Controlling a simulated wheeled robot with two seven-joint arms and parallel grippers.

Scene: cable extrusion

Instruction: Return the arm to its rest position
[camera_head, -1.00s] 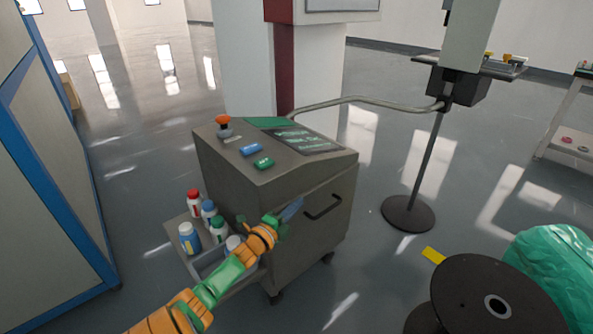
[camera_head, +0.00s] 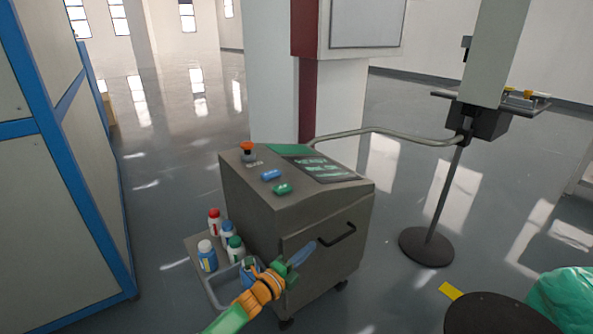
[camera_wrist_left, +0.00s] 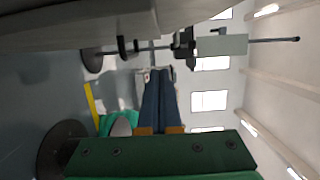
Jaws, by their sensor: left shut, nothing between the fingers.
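My left arm, orange and green, comes up from the bottom of the head view. Its gripper (camera_head: 302,254) is shut and empty, with blue fingers pressed together. In the head view it shows in front of the lower front of a grey control console (camera_head: 295,210), left of the console's dark handle (camera_head: 338,236). I cannot tell how far it is from the console. In the left wrist view the two blue fingers (camera_wrist_left: 160,95) lie side by side with nothing between them. My right gripper is not in view.
A side tray (camera_head: 219,291) with several bottles is left of the console. A blue-framed cabinet (camera_head: 75,190) stands at the left. A round-based stand (camera_head: 427,247) is at the right. A black spool (camera_head: 490,315) and green bag (camera_head: 565,300) are bottom right. Floor between is open.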

